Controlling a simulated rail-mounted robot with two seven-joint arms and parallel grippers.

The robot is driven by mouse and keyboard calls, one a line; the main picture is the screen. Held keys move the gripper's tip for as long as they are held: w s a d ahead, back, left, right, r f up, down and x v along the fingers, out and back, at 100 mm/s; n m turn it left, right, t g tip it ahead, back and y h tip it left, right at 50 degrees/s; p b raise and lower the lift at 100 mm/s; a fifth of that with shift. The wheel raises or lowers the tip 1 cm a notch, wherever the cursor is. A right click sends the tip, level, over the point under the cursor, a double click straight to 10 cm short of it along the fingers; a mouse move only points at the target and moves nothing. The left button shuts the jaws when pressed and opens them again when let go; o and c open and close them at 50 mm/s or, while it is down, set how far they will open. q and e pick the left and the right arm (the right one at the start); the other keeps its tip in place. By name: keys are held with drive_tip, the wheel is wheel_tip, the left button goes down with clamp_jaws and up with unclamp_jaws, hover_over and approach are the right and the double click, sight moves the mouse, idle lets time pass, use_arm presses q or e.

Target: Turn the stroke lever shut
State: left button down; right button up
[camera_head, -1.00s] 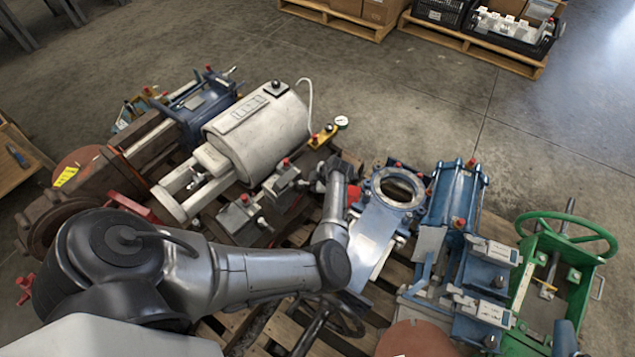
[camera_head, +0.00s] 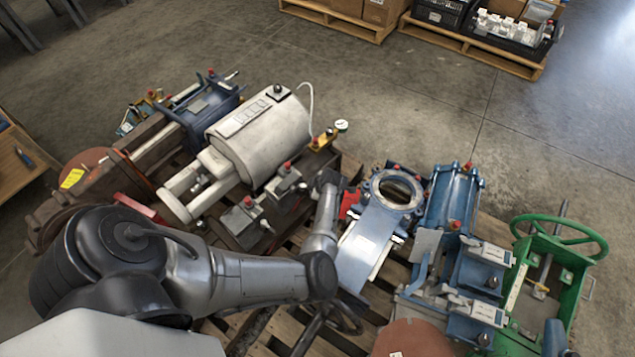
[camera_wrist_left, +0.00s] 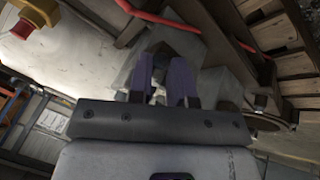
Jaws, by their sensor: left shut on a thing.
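My left gripper (camera_wrist_left: 166,76) shows in the left wrist view with its two dark purple fingers closed around a part at a grey block (camera_wrist_left: 188,48). I take the held part to be the stroke lever; the fingers hide most of it and its angle cannot be told. In the head view my left wrist (camera_head: 327,183) reaches down between the big white cylinder (camera_head: 262,130) and a blue ring-topped valve (camera_head: 366,243). The fingertips are hidden there by my own wrist. My right gripper is not in view.
Wooden pallets carry the machine parts close together. Blue cylinders (camera_head: 452,200) and a green frame with a handwheel (camera_head: 559,240) stand at the right. A small gauge (camera_head: 341,125) stands behind my wrist. Open concrete floor (camera_head: 400,110) lies beyond.

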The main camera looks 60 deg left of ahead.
use_arm(q)
drive_tip(key=shift+s+d+m+t+p, duration=0.2)
drive_tip(key=shift+s+m+t+p, duration=0.2)
drive_tip(key=shift+m+p, duration=0.4)
drive_tip(key=shift+s+d+m+t+p, duration=0.25)
drive_tip(key=shift+m+t+p, duration=0.15)
drive_tip(key=shift+m+p, duration=0.4)
drive_tip(key=c, duration=1.1)
unclamp_jaws()
drive_tip(key=shift+o, duration=0.2)
drive_tip(key=p+v, duration=0.9)
drive_tip(key=v, duration=0.3)
